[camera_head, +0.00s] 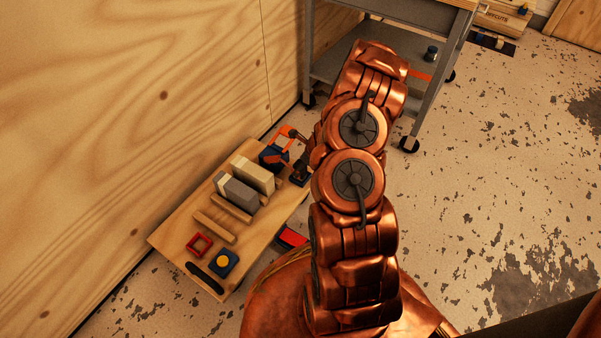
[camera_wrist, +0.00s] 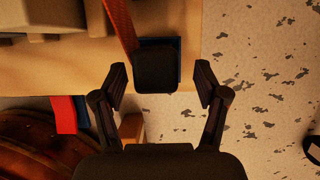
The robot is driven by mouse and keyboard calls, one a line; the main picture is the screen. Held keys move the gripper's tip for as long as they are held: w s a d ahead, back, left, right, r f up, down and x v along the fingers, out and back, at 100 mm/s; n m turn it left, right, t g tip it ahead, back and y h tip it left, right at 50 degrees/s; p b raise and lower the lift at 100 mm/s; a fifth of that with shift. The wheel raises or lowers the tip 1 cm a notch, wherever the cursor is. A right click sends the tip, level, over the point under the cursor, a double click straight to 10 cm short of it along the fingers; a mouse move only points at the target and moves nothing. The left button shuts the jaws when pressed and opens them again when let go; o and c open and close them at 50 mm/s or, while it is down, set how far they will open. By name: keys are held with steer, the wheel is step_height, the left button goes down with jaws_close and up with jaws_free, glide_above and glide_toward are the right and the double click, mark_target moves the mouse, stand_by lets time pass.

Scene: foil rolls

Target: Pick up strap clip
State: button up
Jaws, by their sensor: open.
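What appears to be the strap clip (camera_wrist: 156,72), a black rounded block with an orange strap (camera_wrist: 121,25) running up from it, is in the wrist view. It lies over a dark blue piece (camera_wrist: 174,50) near the edge of the wooden board (camera_wrist: 192,40). My gripper (camera_wrist: 160,80) is open, with one finger on each side of the black block and visible gaps on both sides. I cannot tell the height between them. In the head view, an orange strap and dark blue piece (camera_head: 270,157) show at the board's far end, partly hidden by my arm.
The board (camera_head: 180,235) lies on the floor along a plywood wall. It holds grey and cream blocks (camera_head: 236,193), wooden strips, a red square frame (camera_head: 198,244) and a blue piece with a yellow disc (camera_head: 223,262). A grey wheeled cart (camera_head: 415,110) stands behind.

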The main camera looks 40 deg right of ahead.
steer(key=x, duration=0.1)
steer(key=b+x, duration=0.2)
steer(key=x, duration=0.1)
steer(key=shift+w+a+r, duration=0.15)
steer(key=shift+w+a, duration=0.05)
steer(key=shift+a, duration=0.05)
steer(key=shift+c, duration=0.4)
steer(key=c, duration=1.2)
steer(key=shift+r, duration=0.2)
